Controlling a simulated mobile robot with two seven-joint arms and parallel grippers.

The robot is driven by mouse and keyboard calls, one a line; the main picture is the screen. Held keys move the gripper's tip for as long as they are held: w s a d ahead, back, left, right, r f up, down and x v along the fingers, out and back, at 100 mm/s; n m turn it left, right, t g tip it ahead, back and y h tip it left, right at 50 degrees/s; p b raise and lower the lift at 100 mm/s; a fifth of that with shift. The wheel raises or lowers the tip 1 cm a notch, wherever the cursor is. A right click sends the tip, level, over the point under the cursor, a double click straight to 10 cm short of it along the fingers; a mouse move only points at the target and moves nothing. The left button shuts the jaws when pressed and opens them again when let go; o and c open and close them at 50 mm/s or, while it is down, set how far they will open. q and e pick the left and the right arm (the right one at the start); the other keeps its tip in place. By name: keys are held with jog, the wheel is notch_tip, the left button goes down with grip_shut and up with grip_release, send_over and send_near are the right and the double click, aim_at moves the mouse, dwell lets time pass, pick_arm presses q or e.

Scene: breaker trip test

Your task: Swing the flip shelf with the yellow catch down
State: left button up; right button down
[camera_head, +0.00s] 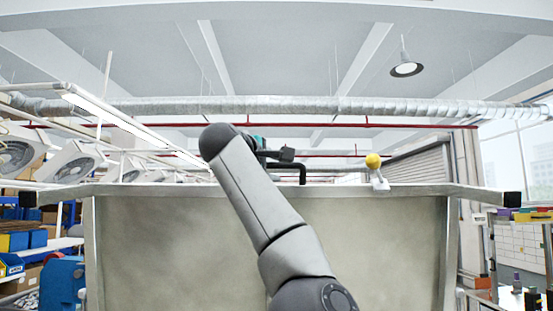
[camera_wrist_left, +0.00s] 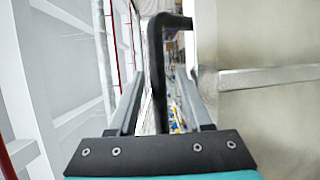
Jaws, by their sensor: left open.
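The flip shelf (camera_head: 170,250) stands raised as a broad beige panel in front of me, and it fills the right of the left wrist view (camera_wrist_left: 270,125). The yellow catch (camera_head: 373,161) is a round knob on a pale mount at the panel's top edge, right of my arm. A black bent handle (camera_head: 301,172) rises at the top edge, left of the catch. My left gripper (camera_head: 284,154) is at the handle, above the top edge. In the left wrist view, its open fingers stand either side of the black handle (camera_wrist_left: 157,60); contact cannot be told. My right gripper is out of view.
Black caps (camera_head: 513,199) end the rail along the panel's top. Shelving with blue bins (camera_head: 38,238) stands at the left, a rack with small items (camera_head: 525,215) at the right. The space above the panel is open up to the ceiling pipe (camera_head: 300,106).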

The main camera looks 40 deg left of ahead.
pick_arm(q)
jog(key=shift+x, duration=1)
grip_shut()
dwell(0.8)
